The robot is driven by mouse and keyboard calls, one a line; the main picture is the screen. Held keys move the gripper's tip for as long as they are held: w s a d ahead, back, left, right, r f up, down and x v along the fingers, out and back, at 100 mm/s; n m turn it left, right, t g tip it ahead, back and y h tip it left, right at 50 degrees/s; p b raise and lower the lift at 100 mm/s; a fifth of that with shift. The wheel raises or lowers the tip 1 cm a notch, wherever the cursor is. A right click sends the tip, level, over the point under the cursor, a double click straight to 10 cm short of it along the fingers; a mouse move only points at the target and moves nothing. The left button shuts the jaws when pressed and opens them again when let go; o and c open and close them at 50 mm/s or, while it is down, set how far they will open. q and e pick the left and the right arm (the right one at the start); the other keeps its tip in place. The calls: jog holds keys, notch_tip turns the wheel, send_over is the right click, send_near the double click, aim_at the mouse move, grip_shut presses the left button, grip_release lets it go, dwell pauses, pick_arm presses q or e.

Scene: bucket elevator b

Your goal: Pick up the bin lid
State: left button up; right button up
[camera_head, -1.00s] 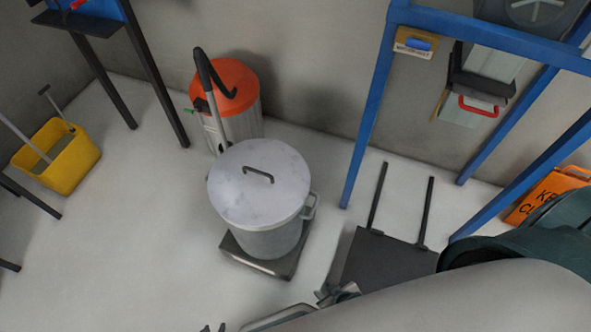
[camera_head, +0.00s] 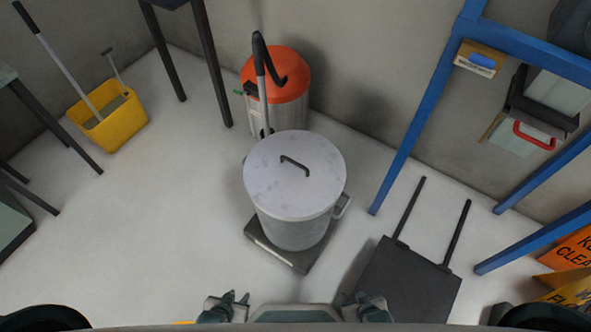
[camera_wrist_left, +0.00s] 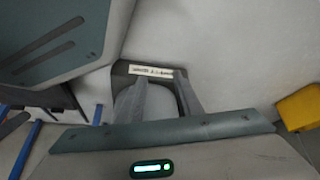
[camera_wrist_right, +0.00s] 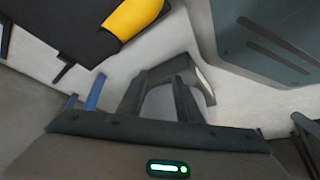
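The bin lid (camera_head: 270,185) is a round, mottled light-grey disc with a dark bar handle (camera_head: 295,166) across its middle. It sits on a grey metal bin (camera_head: 292,234). The bin stands on a low dark platform (camera_head: 268,254) with a pale strip on its front edge. My left gripper (camera_head: 238,297) and right gripper (camera_head: 354,298) are at the bottom of the head view, apart from the bin. In the left wrist view (camera_wrist_left: 168,88) and right wrist view (camera_wrist_right: 156,92) the fingers are apart and empty. The bin and platform show beyond them; the lid handle is not visible there.
An orange-topped vacuum (camera_head: 278,82) with a dark hose stands close behind the bin. A dark flatbed cart (camera_head: 408,288) lies to the right, before a blue frame (camera_head: 416,125). A yellow bucket (camera_head: 112,122) is at left. Floor left of the bin is clear.

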pick_arm(q)
jog(key=w+d+r+m+g, duration=0.1)
jog(key=w+d+r+m, duration=0.4)
jog(key=w+r, duration=0.5)
jog(key=w+d+r+m+p, duration=0.1)
jog(key=w+d+r+m, duration=0.4)
jog(key=r, duration=1.3)
jog(key=w+d+r+m+g, duration=0.1)
jog(key=w+d+r+m, duration=0.5)
jog(key=w+r+m, duration=0.6)
jog(key=w+r, duration=0.2)
jog(key=w, duration=0.3)
jog(key=shift+r+g+h+p, duration=0.3)
jog(key=shift+r+p, duration=0.05)
jog(key=shift+r, duration=0.05)
pick_arm(e)
jog(key=shift+w+a+r+t, duration=0.4)
jog(key=shift+a+r+t, duration=0.3)
jog(key=shift+a, duration=0.1)
pick_arm(q)
jog(key=shift+f, duration=0.1)
jog(key=x, duration=1.2)
pick_arm(e)
jog(key=shift+w+a+r+y, duration=0.15)
jog(key=shift+a+r+y, duration=0.05)
jog(key=shift+y, duration=0.1)
